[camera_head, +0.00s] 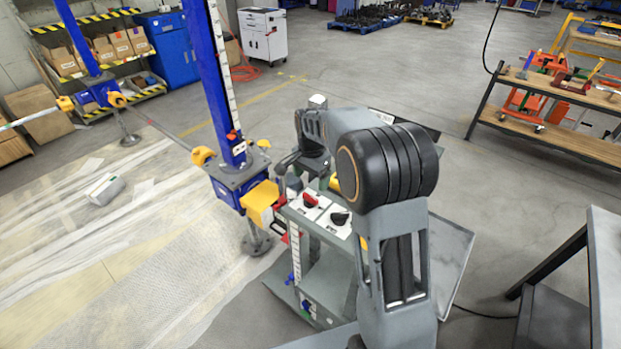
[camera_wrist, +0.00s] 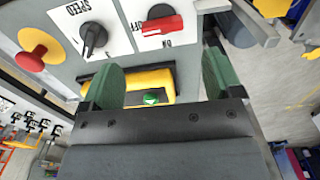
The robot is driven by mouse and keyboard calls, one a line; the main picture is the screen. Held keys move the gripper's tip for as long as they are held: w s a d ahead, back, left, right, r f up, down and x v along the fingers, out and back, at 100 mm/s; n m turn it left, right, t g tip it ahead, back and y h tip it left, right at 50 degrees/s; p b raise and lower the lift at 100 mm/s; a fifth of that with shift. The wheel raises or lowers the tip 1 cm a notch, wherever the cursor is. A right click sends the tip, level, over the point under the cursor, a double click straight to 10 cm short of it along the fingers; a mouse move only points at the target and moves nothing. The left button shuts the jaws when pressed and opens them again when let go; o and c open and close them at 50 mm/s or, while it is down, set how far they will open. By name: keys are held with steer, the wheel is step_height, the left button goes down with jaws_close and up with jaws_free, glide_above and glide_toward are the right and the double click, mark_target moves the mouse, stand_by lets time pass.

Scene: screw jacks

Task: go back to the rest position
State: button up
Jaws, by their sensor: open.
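My gripper (camera_wrist: 158,80) is open, its two green finger pads spread apart in the wrist view. Nothing is held between them. Beyond the gap is a yellow block (camera_wrist: 150,82) with a green button (camera_wrist: 152,98) on a control box. I cannot tell whether the fingers touch the box. Its panel carries a black speed knob (camera_wrist: 93,37) and a red switch (camera_wrist: 160,25). In the head view my bent arm stands over the box; the red switch (camera_head: 311,199) and black knob (camera_head: 339,218) show there, while my fingers are not clear.
A blue screw jack (camera_head: 238,178) with a yellow part stands close left of the box. A second jack (camera_head: 101,92) is farther left. A grey table (camera_head: 606,270) is at right, and a wooden shelf bench (camera_head: 560,139) behind. Open floor lies behind the box.

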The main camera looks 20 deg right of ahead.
stand_by(0.3)
steer(key=shift+f+n, duration=0.2)
steer(key=shift+n, duration=0.6)
steer(key=shift+s+f+n, duration=0.6)
steer(key=shift+s+f, duration=0.1)
steer(key=shift+f, duration=0.05)
steer(key=s+r+n+t, duration=0.2)
steer(key=s+r+n, duration=0.2)
steer(key=s, duration=0.7)
steer(key=s+r+n+t, duration=0.2)
steer(key=s+r+n, duration=0.2)
steer(key=s, duration=0.7)
steer(key=shift+a+r+t+b, duration=0.25)
steer(key=shift+r+t+b, duration=0.15)
steer(key=shift+r, duration=0.2)
